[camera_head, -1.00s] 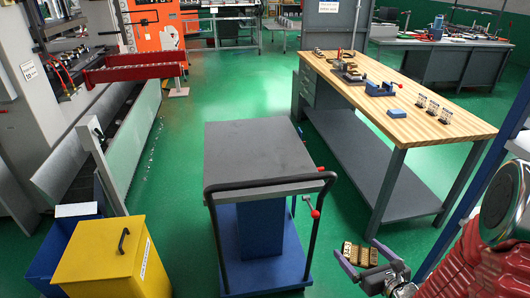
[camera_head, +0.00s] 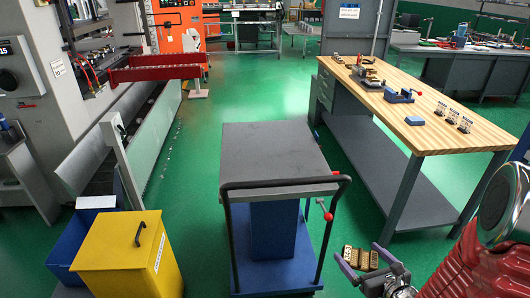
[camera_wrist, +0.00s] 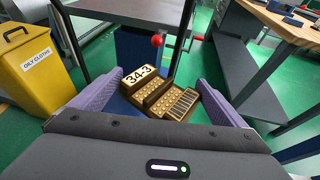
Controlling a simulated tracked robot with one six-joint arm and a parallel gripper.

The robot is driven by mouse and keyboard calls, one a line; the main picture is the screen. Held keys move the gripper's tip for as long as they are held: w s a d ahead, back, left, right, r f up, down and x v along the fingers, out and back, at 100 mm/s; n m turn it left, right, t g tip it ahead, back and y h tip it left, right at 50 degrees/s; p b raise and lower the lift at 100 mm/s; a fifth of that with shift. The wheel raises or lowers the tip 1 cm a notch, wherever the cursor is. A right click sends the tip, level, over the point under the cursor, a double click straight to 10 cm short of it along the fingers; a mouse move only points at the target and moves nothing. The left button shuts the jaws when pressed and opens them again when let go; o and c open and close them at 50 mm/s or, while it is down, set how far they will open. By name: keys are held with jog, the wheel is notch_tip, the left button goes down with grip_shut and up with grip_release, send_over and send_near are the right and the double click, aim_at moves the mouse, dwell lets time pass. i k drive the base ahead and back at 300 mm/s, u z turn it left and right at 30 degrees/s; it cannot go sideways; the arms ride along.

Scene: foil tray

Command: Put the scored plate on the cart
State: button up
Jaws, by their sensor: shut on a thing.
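The scored plate (camera_head: 359,259) is a brass-coloured stepped block with grooves and rows of dots. In the wrist view the plate (camera_wrist: 158,96) shows a white label reading 34-3. My gripper (camera_head: 357,248) is shut on it and holds it at the lower right of the head view, right of the cart. In the wrist view my gripper's purple fingers (camera_wrist: 159,80) stand either side of it. The cart (camera_head: 272,150) has a bare grey top, a blue base and a black push handle on its near side. The plate is apart from the cart top.
A yellow bin (camera_head: 125,262) marked oily cloths in the wrist view stands left of the cart, beside a blue bin (camera_head: 62,240). A wooden workbench (camera_head: 440,130) with tools stands to the right. Green floor (camera_head: 195,185) is clear between the cart and the machine at left.

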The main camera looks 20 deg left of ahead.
aim_at(267, 132)
jog(key=u, duration=0.55)
jog(key=i, duration=0.5)
jog(key=u, duration=0.05)
jog(key=k, duration=0.9)
jog(key=u, duration=0.05)
jog(key=i, duration=0.1)
jog(key=u, duration=0.1)
